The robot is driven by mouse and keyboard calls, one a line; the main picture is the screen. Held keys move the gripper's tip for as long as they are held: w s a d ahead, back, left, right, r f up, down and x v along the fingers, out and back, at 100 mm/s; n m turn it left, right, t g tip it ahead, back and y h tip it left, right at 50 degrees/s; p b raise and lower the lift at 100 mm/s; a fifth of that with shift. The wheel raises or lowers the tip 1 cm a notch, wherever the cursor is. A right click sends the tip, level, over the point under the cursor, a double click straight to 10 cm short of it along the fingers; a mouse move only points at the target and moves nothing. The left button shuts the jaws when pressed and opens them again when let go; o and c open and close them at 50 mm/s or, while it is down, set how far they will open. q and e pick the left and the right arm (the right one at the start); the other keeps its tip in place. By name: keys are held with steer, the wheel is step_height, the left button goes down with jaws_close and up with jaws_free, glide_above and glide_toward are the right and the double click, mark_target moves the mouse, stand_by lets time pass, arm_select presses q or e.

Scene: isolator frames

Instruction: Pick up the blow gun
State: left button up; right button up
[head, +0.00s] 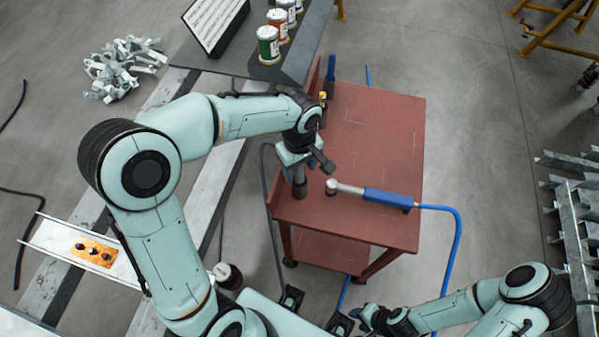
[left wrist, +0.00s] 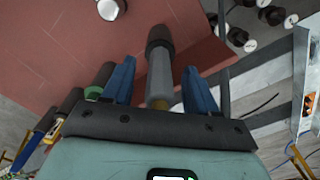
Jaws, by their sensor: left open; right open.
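A grey rod (left wrist: 159,75) with a brass end and a dark sleeve stands between the two blue fingers of my left gripper (left wrist: 160,85); it may be the blow gun, but I cannot be sure. The fingers are open, with a gap on each side of it. In the head view my left gripper (head: 303,170) is over the left edge of the red cart (head: 375,135), and the dark sleeve (head: 299,188) shows below it. My right gripper (head: 365,317) is open at the bottom, away from the cart.
A blue-handled air tool (head: 385,197) with a silver head and blue hose (head: 457,240) lies right of my left gripper. A blue upright tool (head: 331,67) stands at the cart's back left. The cart's middle is clear. Several cans (head: 268,45) stand on the bench behind.

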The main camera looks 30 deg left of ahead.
arm_select(q)
steer(key=shift+f, duration=0.55)
jaws_close()
steer(key=shift+r, duration=0.1)
